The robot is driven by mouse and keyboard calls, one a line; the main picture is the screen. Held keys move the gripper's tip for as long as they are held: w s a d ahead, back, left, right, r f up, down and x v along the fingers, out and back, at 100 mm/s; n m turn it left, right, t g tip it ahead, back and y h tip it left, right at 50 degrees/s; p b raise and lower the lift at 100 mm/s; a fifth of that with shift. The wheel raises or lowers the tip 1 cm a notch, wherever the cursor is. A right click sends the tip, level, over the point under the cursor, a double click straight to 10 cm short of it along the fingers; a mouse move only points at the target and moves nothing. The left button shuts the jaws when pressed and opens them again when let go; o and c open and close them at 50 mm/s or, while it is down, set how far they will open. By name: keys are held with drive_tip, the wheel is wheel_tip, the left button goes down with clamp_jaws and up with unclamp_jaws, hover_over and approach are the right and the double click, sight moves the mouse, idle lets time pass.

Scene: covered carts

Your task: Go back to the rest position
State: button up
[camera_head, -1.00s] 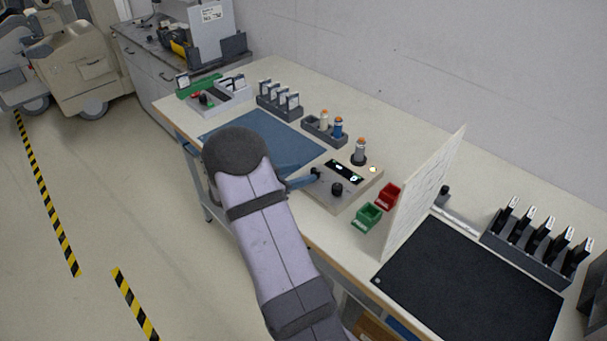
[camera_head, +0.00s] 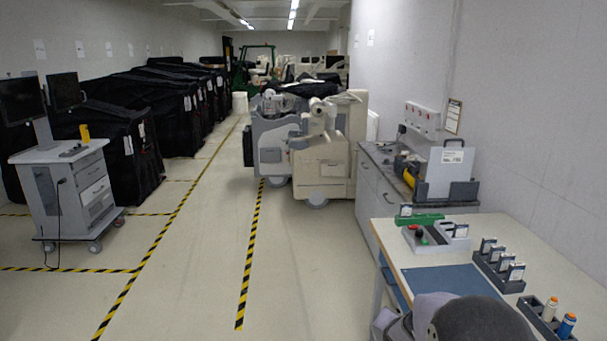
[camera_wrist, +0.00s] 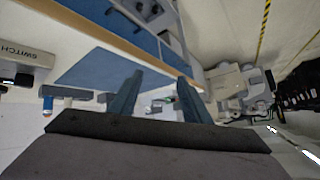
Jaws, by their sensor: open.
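My gripper (camera_wrist: 160,82) shows in the wrist view with its two blue-grey fingers apart and nothing between them. Beyond the fingers are the worktable's blue mat (camera_wrist: 90,68) and, at the left, a box marked "SWITCH" (camera_wrist: 25,55). In the head view, only dark and pale parts of my arm show at the bottom right, beside the table's near end; the fingers are hidden there. The blue mat (camera_head: 445,284) lies bare on the table (camera_head: 385,230) in the head view.
A grey cabinet (camera_head: 380,190) is behind. A monitor cart (camera_head: 68,195) stands left. Floor between is clear, with striped tape (camera_head: 250,260).

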drive_tip(key=s+a+n+g+y, duration=0.1)
drive_tip(key=s+a+n+y, duration=0.4)
drive_tip(key=a, duration=0.5)
drive_tip(key=s+a+f+n+g, duration=0.1)
drive_tip(key=s+a+n+g, duration=0.1)
drive_tip(key=s, duration=1)
drive_tip(key=s+a+f+n+g, duration=0.1)
drive_tip(key=s+g, duration=0.4)
drive_tip(key=s, duration=0.7)
drive_tip(key=shift+s+a+f+n+g, duration=0.15)
drive_tip(key=shift+a+f+n+g, duration=0.15)
drive_tip(key=shift+a+n, duration=0.4)
drive_tip(key=shift+a, duration=0.1)
wheel_tip(320, 180, down, 25)
drive_tip(key=b, duration=2.4)
drive_tip(key=shift+r+b, duration=0.15)
drive_tip(key=shift+b, duration=0.2)
drive_tip(key=shift+c, duration=0.6)
